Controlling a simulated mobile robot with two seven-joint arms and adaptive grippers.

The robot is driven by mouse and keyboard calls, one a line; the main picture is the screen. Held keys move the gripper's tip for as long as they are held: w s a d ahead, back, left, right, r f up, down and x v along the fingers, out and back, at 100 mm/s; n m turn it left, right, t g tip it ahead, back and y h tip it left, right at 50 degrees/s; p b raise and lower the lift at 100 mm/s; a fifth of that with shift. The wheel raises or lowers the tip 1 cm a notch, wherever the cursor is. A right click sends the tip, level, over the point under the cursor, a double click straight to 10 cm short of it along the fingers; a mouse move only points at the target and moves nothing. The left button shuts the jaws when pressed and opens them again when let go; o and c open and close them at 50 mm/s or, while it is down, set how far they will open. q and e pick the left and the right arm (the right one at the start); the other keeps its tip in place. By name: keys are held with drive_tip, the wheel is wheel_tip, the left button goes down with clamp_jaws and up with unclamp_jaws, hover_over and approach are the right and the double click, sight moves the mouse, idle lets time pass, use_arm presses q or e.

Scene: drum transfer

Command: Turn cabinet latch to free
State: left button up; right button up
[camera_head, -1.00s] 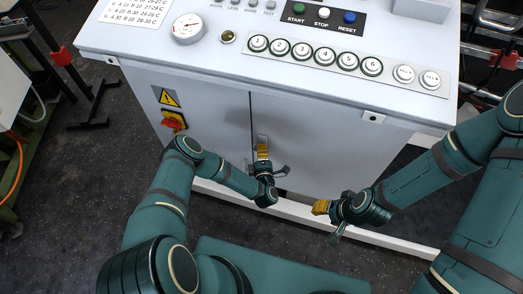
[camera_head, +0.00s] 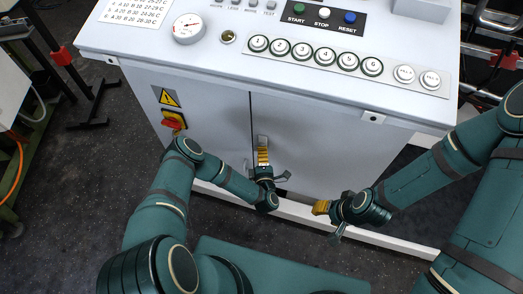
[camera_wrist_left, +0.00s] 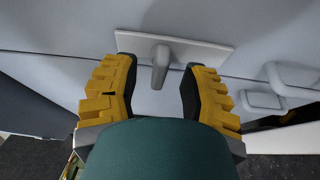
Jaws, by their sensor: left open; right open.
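The cabinet latch (camera_head: 262,140) is a grey handle on a light plate, on the front of the white cabinet (camera_head: 210,110) near the door seam. In the left wrist view the handle (camera_wrist_left: 160,68) sits between the two yellow fingers of my left gripper (camera_wrist_left: 158,82), with a visible gap on each side. In the head view my left gripper (camera_head: 263,158) is open at the latch and partly covers it. I cannot tell the latch's exact turn angle. My right gripper (camera_head: 321,207) is open and empty, in front of the cabinet's lower right side, apart from it.
A red and yellow switch (camera_head: 172,123) and a warning sign (camera_head: 167,97) are on the left of the cabinet front. The sloped panel on top carries a gauge (camera_head: 187,28) and several buttons (camera_head: 303,53). A white rail (camera_head: 300,213) runs along the cabinet's foot.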

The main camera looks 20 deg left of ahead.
use_arm(q)
drive_tip(key=v, duration=1)
drive_tip(key=w+d+r+m+g+h, duration=0.25)
drive_tip(key=d+m+g+h, duration=0.3)
drive_tip(key=m+h, duration=0.6)
drive_tip(key=s+a+r+m+g, duration=0.1)
drive_tip(key=s+r+m+g, duration=0.3)
drive_tip(key=s, duration=0.3)
drive_tip(key=s+a+r+m+g+y, duration=0.1)
drive_tip(key=s+a+r+m+g, duration=0.1)
drive_tip(key=s+r+m+g, duration=0.3)
drive_tip(key=s, duration=0.2)
drive_tip(key=shift+s+a+g, duration=0.15)
drive_tip(key=shift+s+g, duration=0.15)
drive_tip(key=shift+g, duration=0.05)
